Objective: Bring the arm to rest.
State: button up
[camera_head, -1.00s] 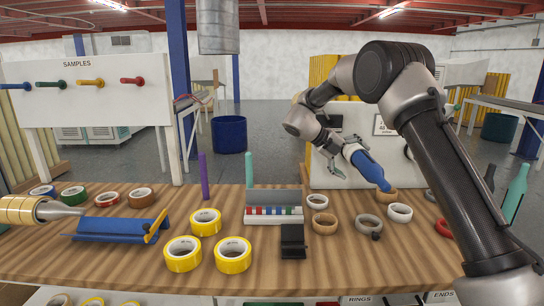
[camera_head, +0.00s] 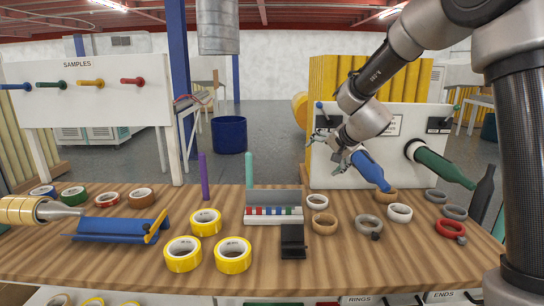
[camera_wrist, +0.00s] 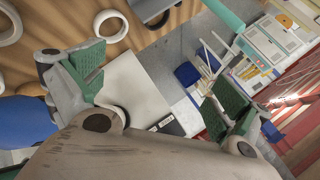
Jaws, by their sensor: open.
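My gripper (camera_head: 328,149) is open and raised above the back of the bench, in front of the white board and just left of the blue peg. In the wrist view my gripper (camera_wrist: 152,92) shows two green-padded fingers spread wide with nothing held between them. My arm comes in from the right and its elbow leaves the top of the head view.
The blue peg (camera_head: 371,170) and green peg (camera_head: 444,166) stick out from the white board (camera_head: 395,150). A dark bottle stands at right.

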jog(key=s+d+r+n+g+h, duration=0.1)
jog(key=s+d, duration=0.5)
jog(key=s, duration=0.7)
jog(key=s+d+r+n+g+h, duration=0.1)
jog(key=s+d+n, duration=0.3)
jog(key=s, duration=1)
jog(key=s+d+r+n+g+h, duration=0.2)
jog(key=s+d+r, duration=0.1)
jog(key=s+d, duration=0.6)
jog(key=s, duration=0.4)
jog(key=shift+s+d+r+n+g, duration=0.15)
jog(key=shift+s+n+g, duration=0.15)
jog(key=shift+s, duration=0.1)
